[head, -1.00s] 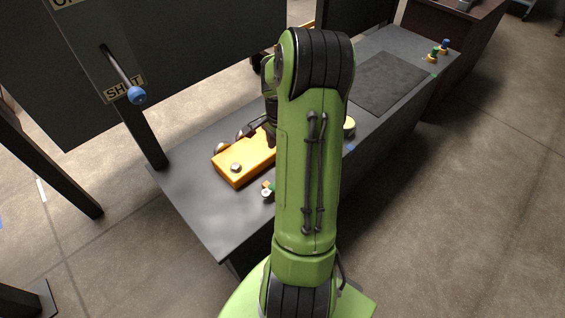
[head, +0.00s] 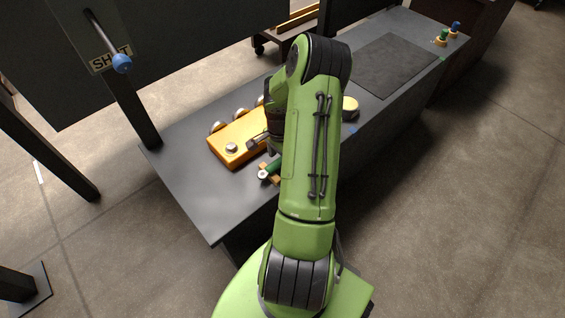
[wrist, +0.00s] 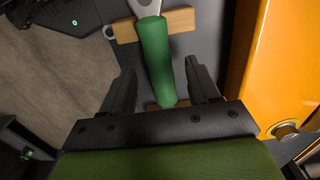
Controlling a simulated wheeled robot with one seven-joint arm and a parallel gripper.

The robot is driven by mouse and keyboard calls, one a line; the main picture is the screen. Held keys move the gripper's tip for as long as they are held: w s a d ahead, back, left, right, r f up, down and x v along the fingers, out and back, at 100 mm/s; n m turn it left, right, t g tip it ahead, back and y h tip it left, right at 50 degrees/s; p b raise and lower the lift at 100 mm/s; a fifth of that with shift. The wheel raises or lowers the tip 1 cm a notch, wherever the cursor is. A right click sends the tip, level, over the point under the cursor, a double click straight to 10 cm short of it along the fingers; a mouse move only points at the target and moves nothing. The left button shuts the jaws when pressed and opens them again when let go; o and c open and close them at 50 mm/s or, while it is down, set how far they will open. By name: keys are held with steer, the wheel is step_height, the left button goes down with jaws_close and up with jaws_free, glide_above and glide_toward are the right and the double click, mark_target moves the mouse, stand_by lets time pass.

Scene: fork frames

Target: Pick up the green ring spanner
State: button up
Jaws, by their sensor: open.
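The green ring spanner's green handle (wrist: 155,60) runs nearly upright down the middle of the wrist view, lying across wooden blocks (wrist: 180,20). Its grey metal part shows at the top edge and runs out of that view. In the head view the green handle (head: 274,167) is partly hidden behind my arm. My gripper (wrist: 158,68) is open, with one dark finger on each side of the handle in the wrist view. I cannot tell whether the fingers are above the handle or level with it. Nothing is held.
An orange box (head: 240,138) with round metal knobs stands close beside the spanner; it fills the right of the wrist view (wrist: 275,60). The grey bench (head: 205,200) is bare at its near left end. A dark mat (head: 390,67) lies farther along.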

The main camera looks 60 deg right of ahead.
steer(key=shift+f, duration=0.6)
steer(key=shift+r, duration=0.15)
steer(key=shift+c, duration=0.2)
jaws_close()
